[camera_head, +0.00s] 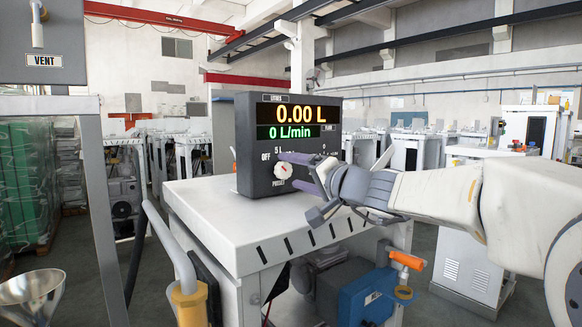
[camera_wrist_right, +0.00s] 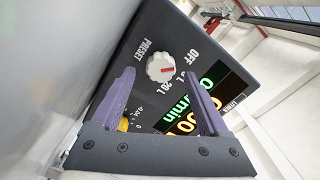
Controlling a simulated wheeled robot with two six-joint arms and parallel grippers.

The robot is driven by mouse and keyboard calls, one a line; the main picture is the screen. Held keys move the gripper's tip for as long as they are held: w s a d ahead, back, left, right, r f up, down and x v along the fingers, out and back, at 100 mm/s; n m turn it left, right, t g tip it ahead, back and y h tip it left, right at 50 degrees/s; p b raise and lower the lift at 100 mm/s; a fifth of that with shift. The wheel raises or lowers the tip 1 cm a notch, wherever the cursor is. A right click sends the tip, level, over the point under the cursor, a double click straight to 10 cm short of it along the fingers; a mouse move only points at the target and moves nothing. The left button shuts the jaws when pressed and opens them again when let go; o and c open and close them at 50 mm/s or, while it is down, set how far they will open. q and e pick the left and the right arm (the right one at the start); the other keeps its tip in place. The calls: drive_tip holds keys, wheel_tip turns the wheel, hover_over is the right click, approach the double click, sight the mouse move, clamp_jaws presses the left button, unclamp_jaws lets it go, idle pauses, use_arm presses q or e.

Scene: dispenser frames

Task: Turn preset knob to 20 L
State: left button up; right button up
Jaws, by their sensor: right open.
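The dark dispenser box (camera_head: 250,150) stands on a white cabinet, its display reading 0.00 L and 0 L/min. The white round preset knob (camera_head: 283,171) is low on its front face, with OFF, 5 L and 20 L labels around it. In the right wrist view the knob (camera_wrist_right: 160,67) has a red mark turned toward the OFF and 5 L side, away from 20 L. My right gripper (camera_head: 308,186) is open and empty, just in front and to the right of the knob. In the wrist view its purple fingers (camera_wrist_right: 160,73) flank the knob, apparently without contact. My left gripper is out of view.
The white cabinet top (camera_head: 215,205) is bare around the box. A blue unit (camera_head: 362,297) with an orange handle is below it. A grey pipe with a yellow collar (camera_head: 190,300) rises in front. A VENT panel (camera_head: 45,60) and metal funnel (camera_head: 30,290) are at left.

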drive_tip(key=shift+w+a, duration=0.4)
drive_tip(key=shift+w, duration=0.15)
clamp_jaws()
